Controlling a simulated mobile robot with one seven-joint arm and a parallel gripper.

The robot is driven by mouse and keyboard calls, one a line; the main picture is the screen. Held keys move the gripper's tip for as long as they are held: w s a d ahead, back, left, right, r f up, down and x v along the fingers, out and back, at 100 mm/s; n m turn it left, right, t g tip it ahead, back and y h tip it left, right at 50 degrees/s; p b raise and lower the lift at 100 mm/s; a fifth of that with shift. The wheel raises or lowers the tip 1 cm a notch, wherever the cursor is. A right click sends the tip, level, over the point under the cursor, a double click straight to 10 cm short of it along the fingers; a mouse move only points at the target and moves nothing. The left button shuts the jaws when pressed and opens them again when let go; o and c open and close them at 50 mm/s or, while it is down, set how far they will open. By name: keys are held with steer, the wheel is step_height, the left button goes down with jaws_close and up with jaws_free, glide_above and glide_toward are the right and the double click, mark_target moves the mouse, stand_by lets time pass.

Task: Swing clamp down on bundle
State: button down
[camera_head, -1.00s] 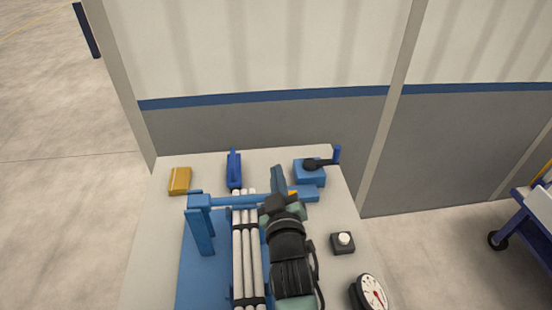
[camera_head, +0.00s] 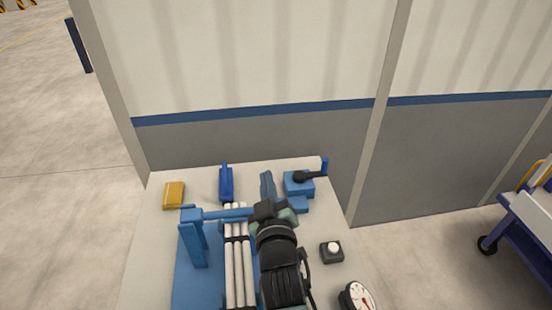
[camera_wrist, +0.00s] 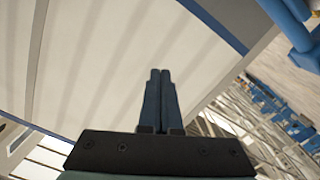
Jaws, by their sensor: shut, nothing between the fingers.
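The bundle of white pipes (camera_head: 238,275) lies lengthwise on the bench, with dark bands around it. A blue clamp arm (camera_head: 228,214) reaches across the bundle from a blue post (camera_head: 193,244) on its left; whether it touches the pipes is unclear. My gripper (camera_head: 267,180) is right of the bundle, past the arm's right end, with its blue fingers pointing toward the wall. My wrist hides the arm's far end and part of the bench. In the wrist view the fingers (camera_wrist: 160,78) are shut together, with nothing between them.
A blue crank block (camera_head: 299,186) stands close right of my fingers. A blue upright piece (camera_head: 226,184) and a yellow block (camera_head: 173,195) are at the back. A button box (camera_head: 331,251) and a gauge (camera_head: 357,298) are at the right. A wall (camera_head: 250,137) rises behind the bench.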

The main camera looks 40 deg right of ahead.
steer(key=b+v, duration=0.2)
steer(key=v, duration=0.6)
steer(key=shift+s+a+f, duration=0.15)
steer(key=shift+s+f, duration=0.15)
steer(key=shift+s, duration=0.05)
